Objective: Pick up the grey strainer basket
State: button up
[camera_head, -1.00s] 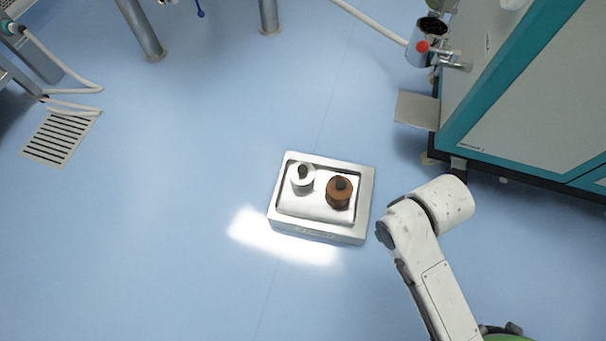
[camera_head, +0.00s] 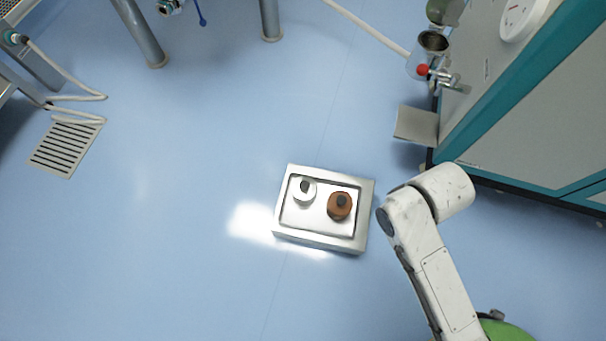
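A light grey round piece with a dark knob (camera_head: 303,194) sits in the left part of a shiny metal tray (camera_head: 325,244). A brown round piece with a dark knob (camera_head: 340,207) sits to its right, apart from it. A grey open-topped cup with a dark inside (camera_head: 432,42) is at the upper right, by a red-tipped metal fitting (camera_head: 437,74). I cannot tell for sure which piece is the grey strainer basket. My white arm shows at the lower right, right of the tray. My gripper is not in view.
A grey cabinet with teal edges (camera_head: 533,115) stands at the right, with a flat grey plate (camera_head: 416,125) at its foot. A white hose (camera_head: 370,28) leads to the fitting. Metal legs (camera_head: 141,35) stand at the top.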

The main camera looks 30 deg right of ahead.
aim_at(304, 188)
jog(key=i+l+u, duration=0.6)
jog(key=u, duration=1.1)
